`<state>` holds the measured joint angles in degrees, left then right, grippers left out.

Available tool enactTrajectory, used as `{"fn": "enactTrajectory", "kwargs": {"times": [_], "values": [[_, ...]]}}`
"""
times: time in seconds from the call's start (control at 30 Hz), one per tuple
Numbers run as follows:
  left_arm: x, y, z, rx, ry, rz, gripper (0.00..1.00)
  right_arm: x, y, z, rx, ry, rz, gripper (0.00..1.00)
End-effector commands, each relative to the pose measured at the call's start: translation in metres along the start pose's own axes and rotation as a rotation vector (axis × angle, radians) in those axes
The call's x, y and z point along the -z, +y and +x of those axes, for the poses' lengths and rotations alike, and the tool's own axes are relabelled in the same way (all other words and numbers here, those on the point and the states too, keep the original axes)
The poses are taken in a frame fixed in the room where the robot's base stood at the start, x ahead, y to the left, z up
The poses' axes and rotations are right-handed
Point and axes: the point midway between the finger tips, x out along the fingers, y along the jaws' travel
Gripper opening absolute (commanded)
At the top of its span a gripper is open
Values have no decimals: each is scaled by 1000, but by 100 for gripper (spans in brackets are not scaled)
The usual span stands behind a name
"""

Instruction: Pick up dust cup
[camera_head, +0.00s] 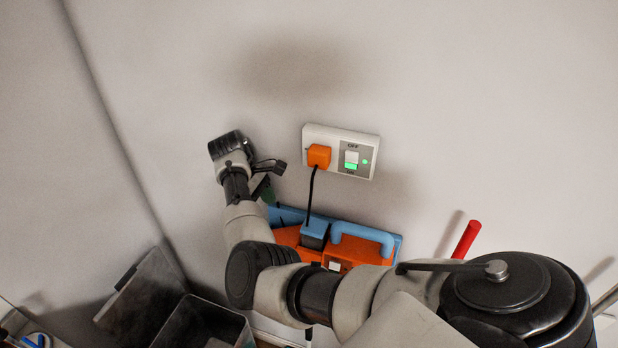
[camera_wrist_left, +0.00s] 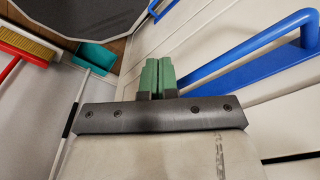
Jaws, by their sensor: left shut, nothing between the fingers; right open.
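No part is clearly recognisable as the dust cup. In the head view an orange and blue unit (camera_head: 285,235) with a blue handle (camera_head: 365,236) sits low by the wall, partly hidden by my right arm. A small blue block (camera_head: 314,234) stands on it, with a black cable running up to an orange plug (camera_head: 319,156). My right gripper (camera_head: 268,182) is open, above and left of the unit, apart from it. My left gripper (camera_wrist_left: 157,75) shows only in the left wrist view; its green fingers are shut and empty.
The wall socket (camera_head: 340,151) has a lit green switch. A red rod (camera_head: 466,239) stands at right. A dark open bin (camera_head: 205,322) is at lower left. The left wrist view shows a blue bar handle (camera_wrist_left: 255,45), a broom (camera_wrist_left: 27,45) and a teal dustpan (camera_wrist_left: 95,56).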

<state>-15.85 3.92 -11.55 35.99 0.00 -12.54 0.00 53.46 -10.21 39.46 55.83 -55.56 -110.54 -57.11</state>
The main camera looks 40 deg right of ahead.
Motion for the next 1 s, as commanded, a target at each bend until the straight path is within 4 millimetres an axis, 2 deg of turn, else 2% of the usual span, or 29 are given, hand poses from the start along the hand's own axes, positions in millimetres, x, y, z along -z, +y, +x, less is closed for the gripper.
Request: {"fn": "enactTrajectory", "kwargs": {"times": [0.17, 0.3, 0.4, 0.57, 0.77, 0.9, 1.0], "values": [[-13, -3, -12, 3, -21, 3, 0, -16, 0, 4, 1, -1, 3, 66], [-31, -6, -24, 7, -51, 6, 0, -41, -1, 15, 2, 0, 3, 66], [-36, -8, -26, 9, -59, 6, 0, -58, 0, 23, 0, 0, 4, 66], [-33, -8, -26, 10, -54, 6, 0, -76, 0, 32, 0, 1, 1, 66], [-15, -6, -25, 8, -25, 3, 0, -89, 0, 37, -1, 0, 1, 66], [-10, -4, -25, 5, -18, 1, 0, -111, 0, 47, 0, -1, 4, 66], [-11, -4, -25, 5, -20, 1, 0, -111, -1, 62, 2, -2, -2, 66]]}}
